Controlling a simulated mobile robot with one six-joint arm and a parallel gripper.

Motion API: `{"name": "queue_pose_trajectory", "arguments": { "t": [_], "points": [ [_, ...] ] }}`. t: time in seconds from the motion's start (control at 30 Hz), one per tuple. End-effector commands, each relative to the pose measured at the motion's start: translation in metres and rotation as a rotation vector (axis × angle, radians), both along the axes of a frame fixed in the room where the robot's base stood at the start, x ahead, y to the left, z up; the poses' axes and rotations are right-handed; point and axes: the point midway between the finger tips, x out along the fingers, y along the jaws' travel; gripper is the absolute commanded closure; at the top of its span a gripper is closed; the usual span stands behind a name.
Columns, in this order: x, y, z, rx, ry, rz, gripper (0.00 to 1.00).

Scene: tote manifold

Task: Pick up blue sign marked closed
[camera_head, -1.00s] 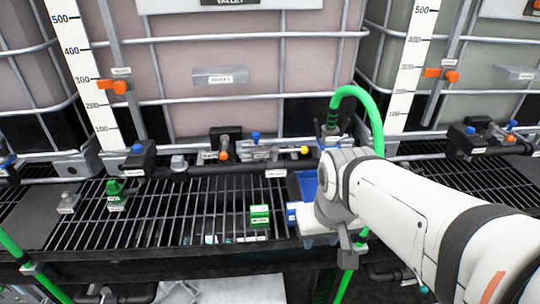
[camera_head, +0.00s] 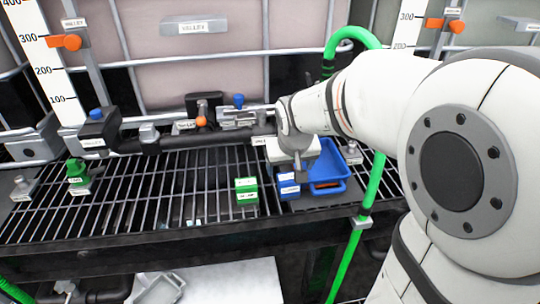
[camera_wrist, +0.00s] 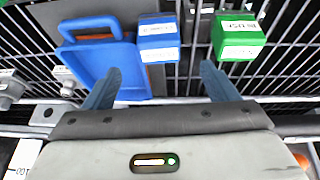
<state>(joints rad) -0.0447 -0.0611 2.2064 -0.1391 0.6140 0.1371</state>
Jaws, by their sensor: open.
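A blue sign (camera_head: 288,186) with white label strips stands on the black grating, left of the blue tray. Its lettering is too small to read. In the wrist view the blue sign (camera_wrist: 159,42) stands beyond my open fingers, roughly centred between them. My gripper (camera_head: 297,165) is above and close to the sign in the head view. In the wrist view my gripper (camera_wrist: 158,82) has its two blue-grey fingers apart with nothing between them.
A green sign (camera_head: 246,190) stands just left of the blue one. The blue tray (camera_head: 340,186) is close on the right. A green hose (camera_head: 374,190) and the black pipe with valves (camera_head: 185,142) are nearby. Open grating lies left.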

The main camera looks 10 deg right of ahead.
Motion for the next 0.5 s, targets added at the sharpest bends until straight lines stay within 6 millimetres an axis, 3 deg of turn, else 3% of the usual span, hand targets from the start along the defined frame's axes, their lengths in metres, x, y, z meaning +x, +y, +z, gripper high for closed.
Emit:
{"name": "queue_pose_trajectory", "arguments": {
  "t": [0.5],
  "points": [
    [0.029,-0.005,-0.062,-0.002,0.000,0.002,0.20]
  ]
}}
